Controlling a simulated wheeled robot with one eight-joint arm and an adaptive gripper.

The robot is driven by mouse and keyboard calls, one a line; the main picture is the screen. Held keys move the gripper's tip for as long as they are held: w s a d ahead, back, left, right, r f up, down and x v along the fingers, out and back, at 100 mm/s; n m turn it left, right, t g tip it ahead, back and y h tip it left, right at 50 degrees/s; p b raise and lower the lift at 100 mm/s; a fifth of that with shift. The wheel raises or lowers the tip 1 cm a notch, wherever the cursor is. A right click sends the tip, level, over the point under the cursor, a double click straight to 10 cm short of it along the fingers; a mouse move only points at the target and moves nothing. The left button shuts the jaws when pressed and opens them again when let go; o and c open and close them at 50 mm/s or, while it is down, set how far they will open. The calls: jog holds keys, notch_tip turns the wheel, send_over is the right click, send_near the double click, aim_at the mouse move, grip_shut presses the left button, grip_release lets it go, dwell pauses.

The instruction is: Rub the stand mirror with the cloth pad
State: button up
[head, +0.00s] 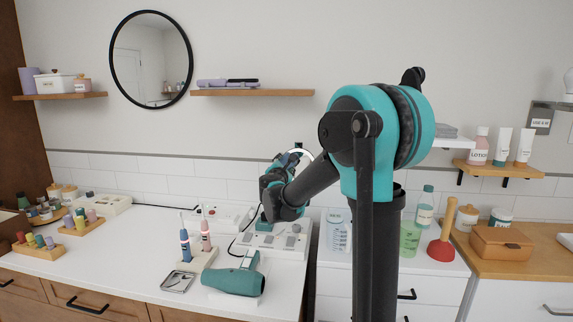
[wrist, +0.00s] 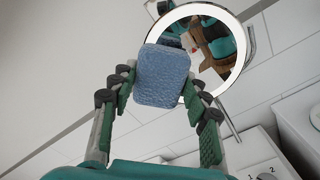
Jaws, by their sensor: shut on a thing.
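The stand mirror (wrist: 236,80) is round with a glowing white rim and fills the upper right of the wrist view, showing a reflection of my arm. In the head view only a bit of its rim (head: 306,153) shows behind my arm. My gripper (wrist: 160,88) is shut on the blue cloth pad (wrist: 162,76), one finger on each side. The pad is in front of the mirror's left part and covers some of its rim. I cannot tell whether it touches the glass. The pad is hidden in the head view.
A round wall mirror (head: 150,60) hangs at upper left. A red plunger (head: 441,250) and bottles stand at right. The front left counter has free room.

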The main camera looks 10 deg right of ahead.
jog(key=shift+v, duration=2.05)
jog(key=shift+s, duration=0.15)
jog(key=shift+v, duration=1.35)
